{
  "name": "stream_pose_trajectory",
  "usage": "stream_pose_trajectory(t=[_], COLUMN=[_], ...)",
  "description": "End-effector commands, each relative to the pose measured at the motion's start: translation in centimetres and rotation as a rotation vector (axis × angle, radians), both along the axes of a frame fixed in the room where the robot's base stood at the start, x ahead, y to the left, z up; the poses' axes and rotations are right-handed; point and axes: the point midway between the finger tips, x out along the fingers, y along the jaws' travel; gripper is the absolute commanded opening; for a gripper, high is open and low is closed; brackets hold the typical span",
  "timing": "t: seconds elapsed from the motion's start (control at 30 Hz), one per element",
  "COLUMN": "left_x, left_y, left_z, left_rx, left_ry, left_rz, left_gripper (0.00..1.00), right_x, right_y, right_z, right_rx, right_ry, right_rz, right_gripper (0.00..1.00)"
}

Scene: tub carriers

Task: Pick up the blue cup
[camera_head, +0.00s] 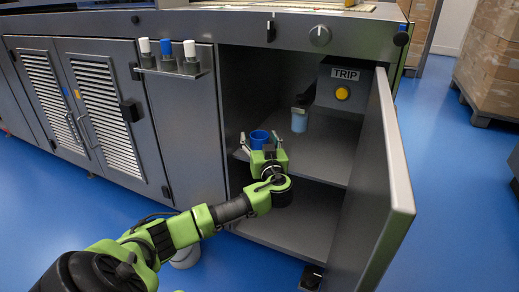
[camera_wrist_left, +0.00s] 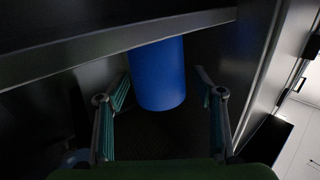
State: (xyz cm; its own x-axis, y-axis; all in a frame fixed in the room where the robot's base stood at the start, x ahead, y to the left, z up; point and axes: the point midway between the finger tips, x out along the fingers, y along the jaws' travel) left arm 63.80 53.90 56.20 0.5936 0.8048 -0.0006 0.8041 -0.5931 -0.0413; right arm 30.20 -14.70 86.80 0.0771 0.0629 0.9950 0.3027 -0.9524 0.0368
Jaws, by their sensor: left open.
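The blue cup (camera_head: 259,134) is on the middle shelf (camera_head: 315,155) inside the open cabinet, towards the left of the opening. In the left wrist view the blue cup (camera_wrist_left: 158,75) fills the middle. My left gripper (camera_head: 259,140) reaches into the cabinet with its fingers spread, one on each side of the cup. In the left wrist view the open gripper (camera_wrist_left: 163,108) has dark gaps between both fingers and the cup, so I see no grip on it. My right gripper is not in view.
A light blue cup (camera_head: 300,120) stands farther right, by the TRIP box (camera_head: 341,88) with its yellow button. The open door (camera_head: 385,190) bounds the right side. In the left wrist view a dark edge (camera_wrist_left: 120,40) crosses above. Several capped cylinders (camera_head: 170,60) sit on an outside ledge.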

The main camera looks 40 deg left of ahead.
Motion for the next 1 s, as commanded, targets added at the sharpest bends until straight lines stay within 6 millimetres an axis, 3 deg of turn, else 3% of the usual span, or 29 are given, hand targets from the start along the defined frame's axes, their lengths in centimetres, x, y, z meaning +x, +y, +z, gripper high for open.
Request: stream_pose_trajectory(t=[0.17, 0.3, 0.33, 0.77, 1.0], left_x=[0.0, 0.0, 0.0, 0.0, 0.0], left_y=[0.0, 0.0, 0.0, 0.0, -0.1], left_z=[0.0, 0.0, 0.0, 0.6, 3.9], left_rx=[0.0, 0.0, 0.0, -0.001, -0.002], left_ry=[0.0, 0.0, 0.0, -0.002, -0.003], left_rz=[0.0, 0.0, 0.0, 0.0, 0.0], left_gripper=[0.59, 0.23, 0.2, 0.2, 0.2], right_x=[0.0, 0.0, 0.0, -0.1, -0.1], right_y=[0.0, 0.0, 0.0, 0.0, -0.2], right_z=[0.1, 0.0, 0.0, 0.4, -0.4], right_rx=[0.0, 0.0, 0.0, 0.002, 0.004], right_ry=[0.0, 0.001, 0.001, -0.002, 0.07], right_rz=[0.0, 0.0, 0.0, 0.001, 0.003], right_gripper=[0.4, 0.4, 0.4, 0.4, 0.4])
